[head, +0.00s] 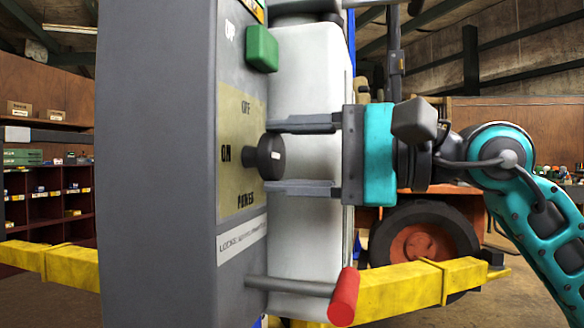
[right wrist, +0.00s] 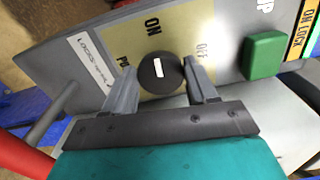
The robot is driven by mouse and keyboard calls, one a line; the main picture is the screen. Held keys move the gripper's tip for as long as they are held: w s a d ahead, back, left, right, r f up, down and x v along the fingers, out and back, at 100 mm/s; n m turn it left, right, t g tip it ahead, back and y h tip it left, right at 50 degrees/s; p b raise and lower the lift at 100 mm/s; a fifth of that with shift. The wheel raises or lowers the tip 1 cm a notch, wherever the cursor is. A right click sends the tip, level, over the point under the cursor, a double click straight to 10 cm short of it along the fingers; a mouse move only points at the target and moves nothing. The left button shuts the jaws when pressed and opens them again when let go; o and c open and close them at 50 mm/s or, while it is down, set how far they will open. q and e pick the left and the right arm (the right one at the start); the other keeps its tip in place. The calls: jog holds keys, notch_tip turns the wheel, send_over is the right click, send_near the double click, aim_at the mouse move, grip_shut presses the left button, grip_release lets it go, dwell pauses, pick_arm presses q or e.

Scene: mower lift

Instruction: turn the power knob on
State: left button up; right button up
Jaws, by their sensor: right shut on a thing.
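The power knob (head: 271,157) is a dark round knob on the grey control box (head: 160,170). It sits on a yellowish plate (head: 235,185) lettered OFF, ON and POWER. In the right wrist view, the knob (right wrist: 160,73) shows a white mark on its face; which label it points to I cannot say for certain. My right gripper (head: 268,156) reaches in from the right, its two fingers above and below the knob. My left gripper is not in view.
A green button (head: 262,48) sits above the knob near UP. A lever with a red grip (head: 343,297) sticks out below the gripper. A white column (head: 308,230) stands behind the fingers. Yellow beams (head: 400,290) and an orange machine's wheel (head: 422,243) are behind.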

jog(key=shift+n, duration=0.4)
dwell(0.3)
jog(key=o, duration=1)
jog(key=shift+d, duration=0.1)
jog(key=v, duration=1.2)
jog(key=shift+s+d, duration=0.15)
jog(key=shift+d, duration=0.25)
jog(key=shift+a, duration=0.1)
